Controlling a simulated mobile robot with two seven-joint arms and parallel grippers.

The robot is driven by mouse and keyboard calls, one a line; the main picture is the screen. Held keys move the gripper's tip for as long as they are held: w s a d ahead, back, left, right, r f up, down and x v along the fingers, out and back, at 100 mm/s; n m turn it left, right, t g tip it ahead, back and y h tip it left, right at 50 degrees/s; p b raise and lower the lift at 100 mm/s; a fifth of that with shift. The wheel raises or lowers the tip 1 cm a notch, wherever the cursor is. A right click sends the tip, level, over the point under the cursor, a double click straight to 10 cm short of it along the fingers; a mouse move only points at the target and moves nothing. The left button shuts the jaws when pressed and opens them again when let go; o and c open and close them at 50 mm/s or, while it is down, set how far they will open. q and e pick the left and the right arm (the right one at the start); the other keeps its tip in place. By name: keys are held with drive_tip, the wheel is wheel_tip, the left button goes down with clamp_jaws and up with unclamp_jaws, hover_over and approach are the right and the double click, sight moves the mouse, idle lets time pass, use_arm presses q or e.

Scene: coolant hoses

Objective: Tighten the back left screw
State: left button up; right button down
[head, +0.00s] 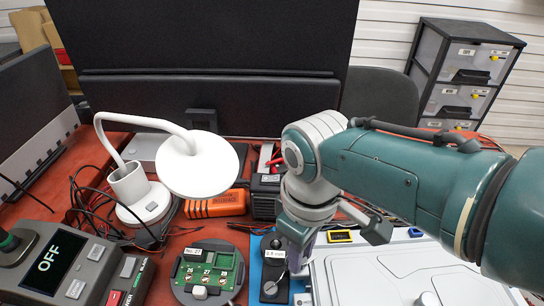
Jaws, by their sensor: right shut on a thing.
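My right gripper (296,258) points down over the blue board (256,246) in the middle front. It is shut on a slim tool (279,279), mostly hidden by the fingers; a thin pale shaft seems to run down from them. Under it is a black block (270,296) with a white size label, on the blue board. I cannot tell whether the tool touches the block. A round grey holder (181,288) with a green circuit board (208,272) stands just to the left. No back left screw can be made out. My left gripper is not in view.
A white lamp (198,165) stands behind the circuit board. An orange device (215,204) lies behind it. A console reading OFF (52,270) is at the front left. A white case (400,265) fills the right. Loose cables clutter the red table (40,208).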

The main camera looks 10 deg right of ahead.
drive_tip(key=m, duration=0.4)
drive_tip(key=shift+m, duration=1.2)
drive_tip(key=shift+p, duration=0.3)
drive_tip(key=c, duration=0.7)
unclamp_jaws()
